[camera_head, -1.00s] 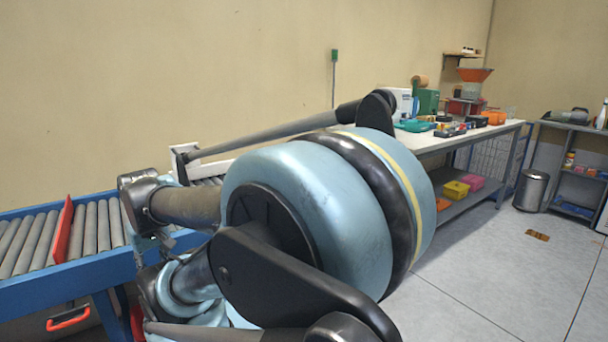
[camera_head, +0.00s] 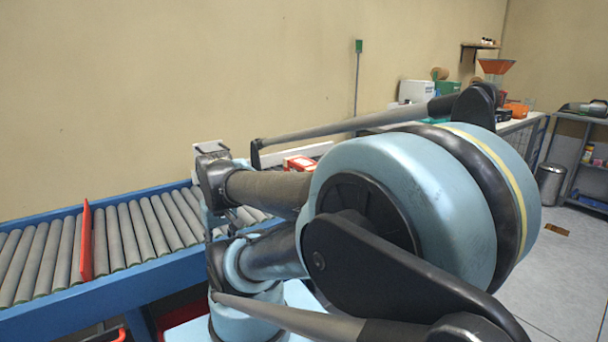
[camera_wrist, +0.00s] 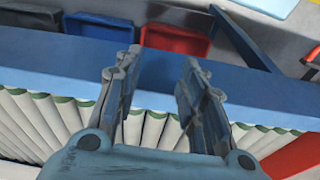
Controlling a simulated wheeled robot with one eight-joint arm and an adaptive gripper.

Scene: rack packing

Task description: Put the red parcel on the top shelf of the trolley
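A small red box-like thing with pale marks (camera_head: 300,163) shows at the far part of the roller conveyor, partly hidden behind my arm. It may be the red parcel, but I cannot tell for sure. In the wrist view my gripper (camera_wrist: 158,70) is open and empty, its two fingers apart above the conveyor's blue side rail. In the head view my arm hides much of the middle, and I cannot make out the gripper clearly. I cannot identify the trolley or its top shelf in either view.
The roller conveyor (camera_head: 150,225) runs along the wall, with an upright red plate (camera_head: 86,240) across it. Blue (camera_wrist: 100,28) and red (camera_wrist: 176,40) bins sit below its rail in the wrist view. A workbench, a bin (camera_head: 551,185) and shelving stand at right.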

